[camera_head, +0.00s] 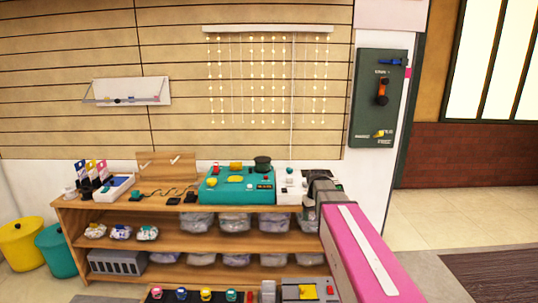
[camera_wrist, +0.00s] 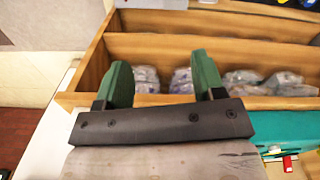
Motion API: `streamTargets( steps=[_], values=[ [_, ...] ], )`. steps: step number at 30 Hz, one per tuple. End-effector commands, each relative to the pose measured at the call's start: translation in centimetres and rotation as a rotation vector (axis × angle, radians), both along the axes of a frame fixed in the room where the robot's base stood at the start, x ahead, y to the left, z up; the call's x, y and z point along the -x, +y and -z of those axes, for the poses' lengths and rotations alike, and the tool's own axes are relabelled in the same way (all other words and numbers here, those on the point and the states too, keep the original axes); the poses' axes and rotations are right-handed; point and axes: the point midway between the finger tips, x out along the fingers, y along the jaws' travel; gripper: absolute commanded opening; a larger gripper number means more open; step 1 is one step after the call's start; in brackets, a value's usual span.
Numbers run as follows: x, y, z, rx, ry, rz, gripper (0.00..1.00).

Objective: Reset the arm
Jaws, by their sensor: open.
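My gripper (camera_wrist: 163,76) shows in the wrist view with its two green fingers wide apart and nothing between them. In the head view my pink arm reaches from the lower right toward the right end of the wooden shelf unit (camera_head: 250,240). Its dark grey wrist is beside the white box (camera_head: 289,184) there, and the fingers cannot be made out. In the wrist view the shelf (camera_wrist: 175,50) lies beyond the fingers, with bagged items inside. I cannot tell whether the fingers touch anything.
A teal control box (camera_head: 225,188) sits on the shelf top and also shows in the wrist view (camera_wrist: 285,124). A dark wall panel (camera_head: 378,120) hangs right of it. Yellow (camera_head: 20,240) and teal (camera_head: 54,250) bins stand at left. Open floor (camera_head: 450,222) lies at right.

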Motion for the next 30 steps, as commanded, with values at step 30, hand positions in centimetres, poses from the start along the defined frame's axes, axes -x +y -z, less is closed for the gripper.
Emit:
streamTargets(
  steps=[30],
  values=[
    [16.6,-0.1,11.4,-0.002,-0.004,0.23,0.63]
  ],
)
